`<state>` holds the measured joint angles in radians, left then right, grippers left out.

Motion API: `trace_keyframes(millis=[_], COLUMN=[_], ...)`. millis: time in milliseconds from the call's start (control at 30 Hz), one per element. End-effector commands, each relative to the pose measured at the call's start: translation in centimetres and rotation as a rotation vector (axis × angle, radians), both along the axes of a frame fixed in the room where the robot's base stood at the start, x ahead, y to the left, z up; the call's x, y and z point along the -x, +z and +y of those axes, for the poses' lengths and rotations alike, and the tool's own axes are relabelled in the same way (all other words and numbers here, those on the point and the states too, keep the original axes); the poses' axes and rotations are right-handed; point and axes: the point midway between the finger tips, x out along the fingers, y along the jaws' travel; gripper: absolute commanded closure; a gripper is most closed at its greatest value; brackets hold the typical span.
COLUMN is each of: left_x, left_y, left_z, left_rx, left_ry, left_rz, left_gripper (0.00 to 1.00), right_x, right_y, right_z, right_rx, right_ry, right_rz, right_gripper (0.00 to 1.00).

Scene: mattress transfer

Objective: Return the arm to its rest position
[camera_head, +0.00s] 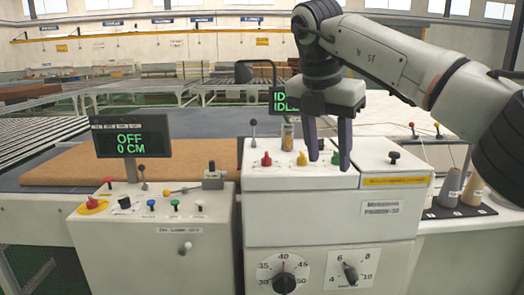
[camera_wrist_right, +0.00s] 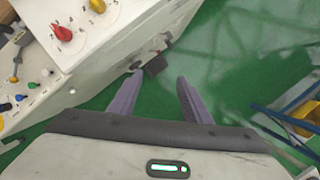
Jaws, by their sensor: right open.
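My right arm comes in from the right in the head view. Its gripper (camera_head: 328,160) points down, open and empty, in front of the top of the central control cabinet (camera_head: 285,205). My left gripper is not in view.
A red knob (camera_head: 266,159) and yellow knob (camera_head: 302,159) stand on the cabinet. A control box (camera_head: 150,235) with a screen (camera_head: 132,140) reading OFF, 0 CM is at left. A brown mattress slab (camera_head: 70,165) lies behind it. Thread cones (camera_head: 450,187) stand at right.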

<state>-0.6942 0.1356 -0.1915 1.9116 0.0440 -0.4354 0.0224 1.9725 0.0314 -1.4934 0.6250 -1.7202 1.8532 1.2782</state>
Motion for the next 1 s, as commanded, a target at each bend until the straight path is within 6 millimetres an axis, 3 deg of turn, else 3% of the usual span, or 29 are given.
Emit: trace_keyframes(millis=[33,167,367,467,633,700,800,900,1000], left_x=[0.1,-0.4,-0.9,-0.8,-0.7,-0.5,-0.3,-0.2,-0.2], left_y=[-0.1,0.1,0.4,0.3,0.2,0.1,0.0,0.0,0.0], left_z=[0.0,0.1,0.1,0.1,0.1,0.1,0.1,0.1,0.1], left_rx=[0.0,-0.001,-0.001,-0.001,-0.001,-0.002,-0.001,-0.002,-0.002], left_ry=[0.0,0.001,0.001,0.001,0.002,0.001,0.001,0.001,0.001], left_rz=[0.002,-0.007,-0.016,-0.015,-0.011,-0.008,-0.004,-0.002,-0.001], left_gripper=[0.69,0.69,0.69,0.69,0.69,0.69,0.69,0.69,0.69], right_x=[-0.1,-0.1,0.8,2.3,7.8,10.4,13.1,14.5,14.3], right_y=[-1.6,-4.7,-10.5,-14.4,-20.5,-21.5,-21.3,-20.4,-19.5], right_z=[0.9,3.4,8.7,12.8,22.5,26.1,29.8,31.7,31.7], right_rx=[-0.024,-0.09,-0.246,-0.383,-0.795,-1.003,-1.299,-1.576,-1.821], right_ry=[0.031,0.118,0.279,0.383,0.569,0.603,0.591,0.503,0.344], right_rz=[0.022,0.061,0.137,0.189,0.281,0.297,0.287,0.245,0.175], right_gripper=[0.56,0.56,0.56,0.56,0.56,0.56,0.56,0.56,0.56])
